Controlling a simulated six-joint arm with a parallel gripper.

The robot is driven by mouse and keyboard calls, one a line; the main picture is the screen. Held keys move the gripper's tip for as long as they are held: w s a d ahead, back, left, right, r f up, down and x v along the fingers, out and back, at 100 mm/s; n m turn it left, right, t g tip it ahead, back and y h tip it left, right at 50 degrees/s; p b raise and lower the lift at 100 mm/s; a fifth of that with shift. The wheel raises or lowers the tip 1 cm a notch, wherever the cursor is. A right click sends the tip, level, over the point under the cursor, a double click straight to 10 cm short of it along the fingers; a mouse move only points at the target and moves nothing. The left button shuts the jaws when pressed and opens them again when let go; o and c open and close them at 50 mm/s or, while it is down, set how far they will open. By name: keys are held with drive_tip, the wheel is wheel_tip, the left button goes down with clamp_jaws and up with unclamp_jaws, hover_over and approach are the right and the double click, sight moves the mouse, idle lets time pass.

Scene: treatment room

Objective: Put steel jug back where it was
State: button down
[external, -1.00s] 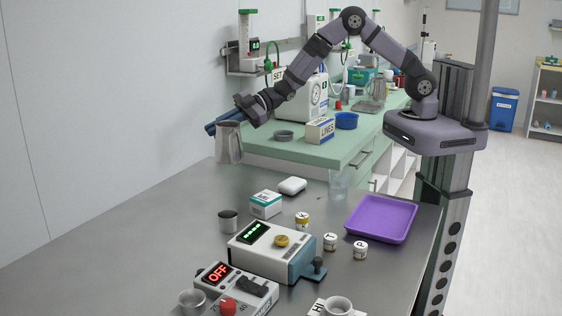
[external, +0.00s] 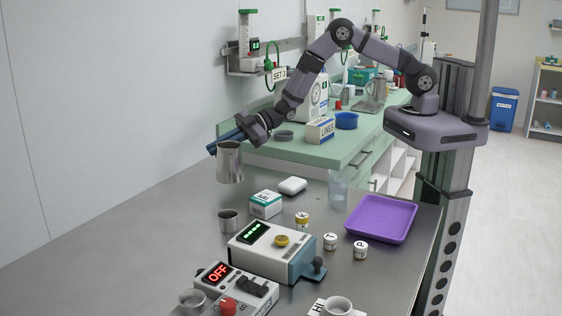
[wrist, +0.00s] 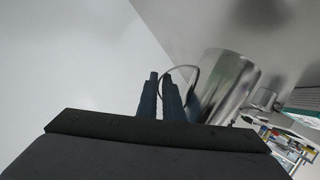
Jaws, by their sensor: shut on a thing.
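The steel jug (external: 230,164) hangs in the air above the back left of the steel table, roughly upright. My gripper (external: 214,148) is shut on its handle, at the rim's height. In the wrist view the two blue fingers (wrist: 161,98) close on the thin handle loop, and the jug (wrist: 226,86) sits to their right. The jug's base is clear of the table. Its inside cannot be seen well.
A small steel cup (external: 229,221) stands below the jug. A white-and-teal box (external: 265,205), a labelled device (external: 272,252) and a purple tray (external: 381,219) stand to the right. The steel table (external: 130,235) is bare at left. A green counter (external: 350,150) lies behind.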

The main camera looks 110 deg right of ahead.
drive_tip(key=shift+f+p, duration=0.55)
drive_tip(key=shift+f, duration=1.45)
drive_tip(key=shift+f, duration=0.15)
drive_tip(key=c, duration=1.9)
unclamp_jaws()
drive_tip(key=shift+s+d+r, duration=0.15)
drive_tip(key=shift+s+r, duration=0.1)
drive_tip(key=shift+s, duration=0.3)
drive_tip(key=b+v, duration=0.2)
drive_tip(key=v, duration=0.9)
drive_tip(key=shift+r+b, duration=0.1)
drive_tip(key=shift+b, duration=0.3)
